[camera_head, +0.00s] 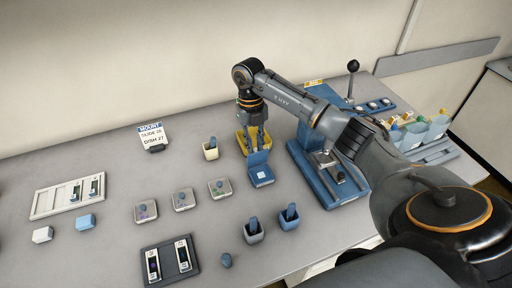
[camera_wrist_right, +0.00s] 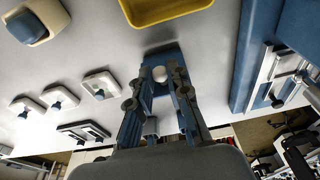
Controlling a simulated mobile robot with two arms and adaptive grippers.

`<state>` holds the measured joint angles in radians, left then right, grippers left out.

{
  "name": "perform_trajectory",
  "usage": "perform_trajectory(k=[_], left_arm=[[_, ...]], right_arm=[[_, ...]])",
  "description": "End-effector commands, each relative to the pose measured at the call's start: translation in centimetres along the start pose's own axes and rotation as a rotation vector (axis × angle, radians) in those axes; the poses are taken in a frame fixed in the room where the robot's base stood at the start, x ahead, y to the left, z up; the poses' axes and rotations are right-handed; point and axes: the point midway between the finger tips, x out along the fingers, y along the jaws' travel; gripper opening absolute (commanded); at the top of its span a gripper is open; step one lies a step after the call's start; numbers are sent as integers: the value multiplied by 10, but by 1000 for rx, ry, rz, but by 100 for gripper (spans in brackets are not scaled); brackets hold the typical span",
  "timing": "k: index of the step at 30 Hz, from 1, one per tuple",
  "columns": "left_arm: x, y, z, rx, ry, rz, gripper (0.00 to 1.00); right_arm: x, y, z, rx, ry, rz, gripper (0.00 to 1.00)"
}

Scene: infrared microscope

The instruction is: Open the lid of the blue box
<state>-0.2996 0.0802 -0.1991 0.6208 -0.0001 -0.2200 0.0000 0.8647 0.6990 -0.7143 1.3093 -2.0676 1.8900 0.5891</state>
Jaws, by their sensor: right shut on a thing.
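The small blue box (camera_head: 262,183) stands on the bench, left of the blue instrument, with a white patch on its near part. Its blue lid (camera_head: 258,157) looks tilted up at the back edge, though the exact angle is hard to tell. My right gripper (camera_head: 253,143) points down at this back edge and is shut on the lid. In the right wrist view my right gripper (camera_wrist_right: 158,80) has its fingers close around a blue piece with a white spot. The fingers hide part of the lid. My left gripper is not in view.
A yellow tray (camera_head: 241,143) lies just behind the box. A blue-based instrument (camera_head: 325,190) stands close on the right. Small dishes with blue knobs (camera_head: 219,189), two blue-topped cups (camera_head: 289,219) and a slide holder (camera_head: 168,262) lie left and in front.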

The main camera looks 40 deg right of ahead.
Motion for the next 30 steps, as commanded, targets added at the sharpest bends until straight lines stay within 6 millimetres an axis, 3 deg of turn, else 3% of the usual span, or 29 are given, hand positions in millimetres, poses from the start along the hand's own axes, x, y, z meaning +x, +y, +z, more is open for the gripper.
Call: perform_trajectory(k=[12,30], left_arm=[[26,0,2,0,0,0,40],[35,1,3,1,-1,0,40]], right_arm=[[3,0,18,3,211,1,0],[6,0,27,1,349,1,0]])
